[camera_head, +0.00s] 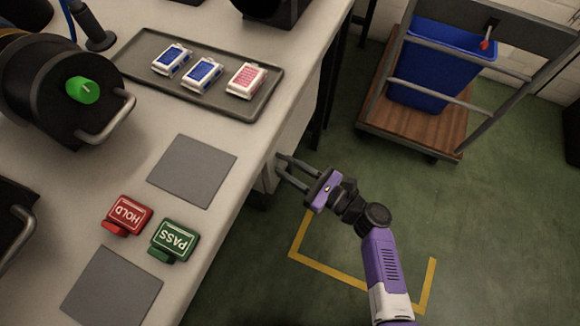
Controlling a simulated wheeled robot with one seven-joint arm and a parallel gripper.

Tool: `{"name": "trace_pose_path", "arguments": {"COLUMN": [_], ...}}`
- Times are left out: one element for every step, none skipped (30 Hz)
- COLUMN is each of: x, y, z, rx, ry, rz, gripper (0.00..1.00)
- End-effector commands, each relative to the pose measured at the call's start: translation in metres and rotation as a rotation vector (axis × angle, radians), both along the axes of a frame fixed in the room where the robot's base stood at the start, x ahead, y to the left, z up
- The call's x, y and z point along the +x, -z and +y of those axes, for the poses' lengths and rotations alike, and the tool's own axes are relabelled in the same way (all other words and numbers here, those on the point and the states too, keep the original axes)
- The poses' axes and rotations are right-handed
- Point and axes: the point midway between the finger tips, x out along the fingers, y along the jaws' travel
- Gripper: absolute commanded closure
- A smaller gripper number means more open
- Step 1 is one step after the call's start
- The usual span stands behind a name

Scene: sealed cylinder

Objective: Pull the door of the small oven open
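A black, drum-shaped body (48,82) lies on its side on the table at the upper left, and it looks like the small oven. Its round front faces right and carries a green knob (82,90) and a grey bar handle (109,120). The front looks closed. A second dark body (14,222) with a similar handle is cut off by the left edge; I cannot tell which one is the task's oven. My gripper (281,168) is open and empty at the table's right edge, well right of both handles. Its two fingers point left and are apart.
A grey tray (133,64) holds two blue-and-white items and one red-and-white item. Two grey mats (192,170), a red HOLD block (127,215) and a green PASS block (173,240) lie on the table (215,225). A cart (415,132) with a blue bin (428,75) stands right.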

Motion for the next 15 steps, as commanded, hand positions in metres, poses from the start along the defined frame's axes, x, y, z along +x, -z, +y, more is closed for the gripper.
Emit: {"name": "trace_pose_path", "arguments": {"x": [-0.0001,-0.0001,-0.0002,-0.0002,-0.0002,-0.0002,-0.0002,-0.0002,-0.0002,-0.0003,-0.0003,-0.0003,-0.0003,-0.0003,-0.0003], "y": [0.0001,0.0001,0.0001,0.0001,0.0001,0.0001,0.0002,0.0002,0.0002,0.0002,0.0002,0.0002,0.0002,0.0002,0.0002], "z": [-0.0002,-0.0002,-0.0003,-0.0003,-0.0003,-0.0003,-0.0003,-0.0003,-0.0003,-0.0003,-0.0003,-0.0003,-0.0003,-0.0003,-0.0003], "rx": [0.0,0.0,0.0,0.0,0.0,0.0,0.0,0.0,0.0,0.0,0.0,0.0,0.0,0.0,0.0], "ry": [0.0,0.0,0.0,0.0,0.0,0.0,0.0,0.0,0.0,0.0,0.0,0.0,0.0,0.0,0.0], "rz": [0.0,0.0,0.0,0.0,0.0,0.0,0.0,0.0,0.0,0.0,0.0,0.0,0.0,0.0,0.0], "gripper": [0.82,0.88,0.96,1.0,1.0,1.0,1.0,1.0,1.0,1.0,1.0,1.0,1.0,1.0,1.0]}}
